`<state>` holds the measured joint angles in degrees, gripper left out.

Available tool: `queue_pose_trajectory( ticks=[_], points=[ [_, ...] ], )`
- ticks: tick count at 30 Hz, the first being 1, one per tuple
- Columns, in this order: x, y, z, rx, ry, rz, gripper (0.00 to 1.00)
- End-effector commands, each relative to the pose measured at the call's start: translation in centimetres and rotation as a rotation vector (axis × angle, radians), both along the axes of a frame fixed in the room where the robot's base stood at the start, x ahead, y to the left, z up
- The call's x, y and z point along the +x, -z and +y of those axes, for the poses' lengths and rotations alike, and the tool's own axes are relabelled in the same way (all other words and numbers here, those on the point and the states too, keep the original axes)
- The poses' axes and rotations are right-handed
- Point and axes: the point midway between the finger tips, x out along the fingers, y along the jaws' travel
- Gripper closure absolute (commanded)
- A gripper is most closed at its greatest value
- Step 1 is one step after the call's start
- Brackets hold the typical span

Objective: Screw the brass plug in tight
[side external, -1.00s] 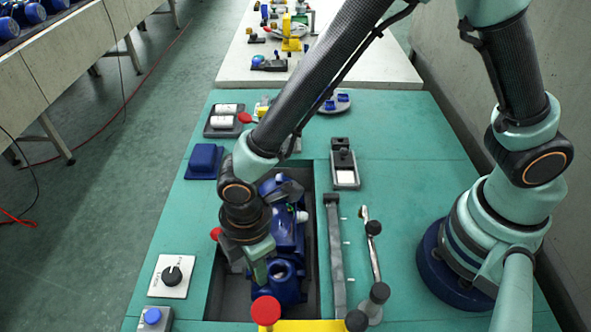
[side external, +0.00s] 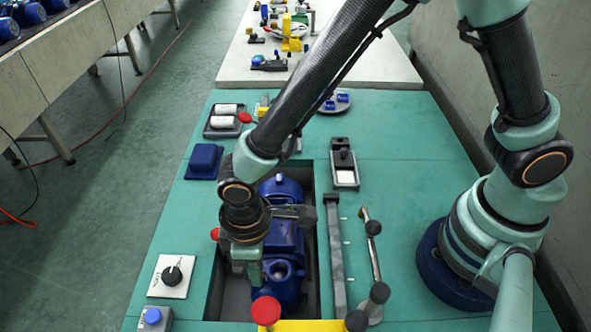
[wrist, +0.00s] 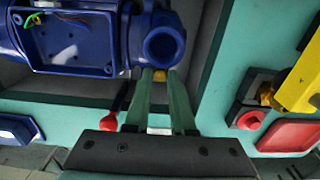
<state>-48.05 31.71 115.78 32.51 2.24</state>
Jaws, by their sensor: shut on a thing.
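The blue pump (side external: 286,232) lies in a recessed grey bay in the bench. Its round open port (side external: 280,270) faces up, and it also shows in the wrist view (wrist: 163,46). The brass plug (wrist: 160,74) shows as a small yellow piece between my fingertips, right beside the port's flange. My gripper (wrist: 163,78) is shut on it. In the side view my gripper (side external: 253,272) reaches down at the pump's left side and the plug is hidden. I cannot tell how deep the plug sits.
A red knob (side external: 266,310) and a yellow bar (side external: 312,325) stand at the bay's near end. A long grey bar (side external: 335,250) and a lever (side external: 373,250) lie to the right. A dial plate (side external: 172,276) is at left.

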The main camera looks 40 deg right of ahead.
Motion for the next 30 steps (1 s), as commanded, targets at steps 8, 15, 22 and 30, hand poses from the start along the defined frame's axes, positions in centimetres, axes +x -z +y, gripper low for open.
queue_pose_trajectory(
  ticks=[8, 15, 22, 30],
  points=[
    [0.0, 0.02, 0.0, 0.0, 0.236, 0.0, 1.0],
    [0.01, 0.04, 0.01, 0.0, 0.52, 0.0, 1.0],
    [0.01, 0.04, 0.01, 0.0, 0.612, 0.0, 1.0],
    [0.02, 0.04, 0.01, 0.0, 0.609, 0.0, 0.6]
  ],
)
